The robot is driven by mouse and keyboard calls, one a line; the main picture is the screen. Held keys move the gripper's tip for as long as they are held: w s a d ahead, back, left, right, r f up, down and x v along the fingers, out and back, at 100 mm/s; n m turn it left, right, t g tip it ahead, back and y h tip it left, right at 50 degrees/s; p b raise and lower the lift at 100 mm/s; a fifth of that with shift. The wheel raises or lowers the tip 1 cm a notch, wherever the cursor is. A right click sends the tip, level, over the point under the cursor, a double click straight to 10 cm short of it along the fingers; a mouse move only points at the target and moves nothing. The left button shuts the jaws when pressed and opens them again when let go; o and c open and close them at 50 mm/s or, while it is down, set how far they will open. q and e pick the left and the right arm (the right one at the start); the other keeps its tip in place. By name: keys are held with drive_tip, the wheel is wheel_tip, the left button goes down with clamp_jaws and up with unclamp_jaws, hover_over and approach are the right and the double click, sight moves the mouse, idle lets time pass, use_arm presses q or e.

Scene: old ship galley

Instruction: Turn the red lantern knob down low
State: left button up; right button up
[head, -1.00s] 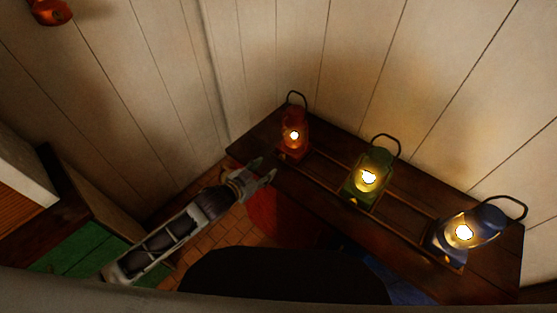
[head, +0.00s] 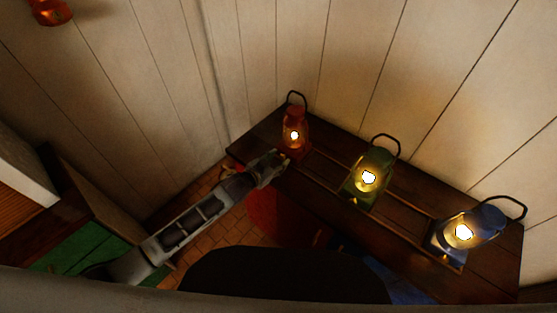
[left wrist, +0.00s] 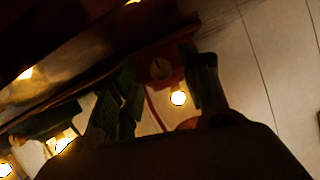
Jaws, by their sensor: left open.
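The red lantern (head: 295,145) stands lit on the dark wooden shelf (head: 240,152), at its far left end. My left gripper (head: 275,166) is open just in front of the lantern's base. In the left wrist view the red lantern (left wrist: 178,76) shows between the open fingers of my left gripper (left wrist: 163,82), with a small round brass-like knob (left wrist: 160,68) on its base. The fingers lie on either side of the knob; I cannot tell whether they touch it. My right gripper is not in view.
A lit green lantern (head: 369,188) and a lit blue lantern (head: 482,221) stand further right on the shelf. A plank wall (head: 350,60) rises behind. A red round seat (head: 272,213) is below the shelf. An orange-red object (head: 50,10) is on the wall at upper left.

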use_arm(q)
drive_tip(key=shift+w+d+f, duration=0.25)
drive_tip(key=shift+w+d, duration=0.1)
drive_tip(key=shift+w, duration=0.25)
clamp_jaws()
drive_tip(key=shift+n+p, duration=0.3)
drive_tip(key=shift+p, duration=0.4)
drive_tip(key=shift+n+g+h+p, duration=0.3)
drive_tip(key=shift+n+g+p, duration=0.05)
drive_tip(key=shift+n+g, duration=0.05)
drive_tip(key=shift+a, duration=0.1)
drive_tip(key=shift+n+h, duration=0.5)
drive_tip(key=shift+n, duration=0.1)
drive_tip(key=shift+w+f+n+g+h+b, duration=0.1)
drive_tip(key=shift+n+g+h+b, duration=0.25)
drive_tip(key=shift+n, duration=0.25)
